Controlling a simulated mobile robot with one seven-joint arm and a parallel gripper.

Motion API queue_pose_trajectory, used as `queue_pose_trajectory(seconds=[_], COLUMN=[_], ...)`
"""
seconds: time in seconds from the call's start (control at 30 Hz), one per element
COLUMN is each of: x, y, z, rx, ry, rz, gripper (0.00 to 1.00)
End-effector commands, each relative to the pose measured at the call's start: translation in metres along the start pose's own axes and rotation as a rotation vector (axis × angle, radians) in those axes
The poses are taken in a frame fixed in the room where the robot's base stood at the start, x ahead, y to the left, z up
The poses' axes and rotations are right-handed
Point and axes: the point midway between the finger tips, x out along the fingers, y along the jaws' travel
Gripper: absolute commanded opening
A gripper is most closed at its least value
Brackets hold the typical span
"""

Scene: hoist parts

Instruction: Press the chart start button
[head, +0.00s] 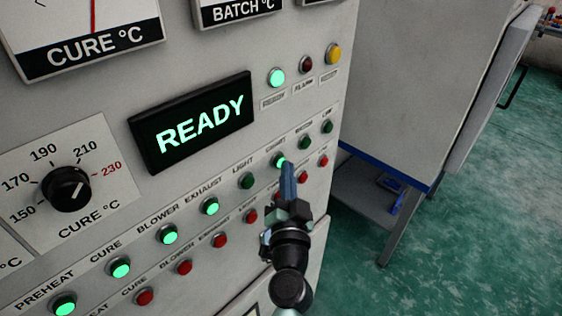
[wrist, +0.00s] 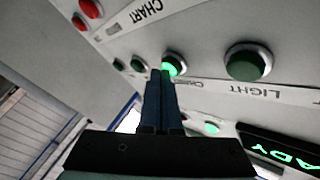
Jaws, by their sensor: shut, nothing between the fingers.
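The chart start button (head: 279,160) is a round green button in the upper button row, under a label that is small in the head view. It is lit bright green. In the wrist view the button (wrist: 175,62) shows just beyond my fingertips, partly hidden by them. My gripper (head: 287,167) is shut and empty, its dark blue fingers pointing at the panel. In the wrist view the gripper tips (wrist: 161,74) overlap the button's lower edge. They are touching it or very close; I cannot tell which.
The unlit green LIGHT button (head: 246,181) is to the left. Several red buttons form the row below, one a red button (head: 250,215) beside my gripper. A display (head: 196,122) reads READY. A grey cabinet (head: 420,80) stands right, with open green floor (head: 480,230) beyond.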

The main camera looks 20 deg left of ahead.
Motion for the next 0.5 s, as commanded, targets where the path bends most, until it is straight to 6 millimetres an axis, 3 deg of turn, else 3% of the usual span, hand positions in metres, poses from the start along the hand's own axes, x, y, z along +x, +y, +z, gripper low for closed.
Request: queue_pose_trajectory(seconds=[0.5], x=[-0.0087], y=[0.0065], z=[-0.0056], rx=[0.0], ry=[0.0], rz=[0.001], gripper=[0.0])
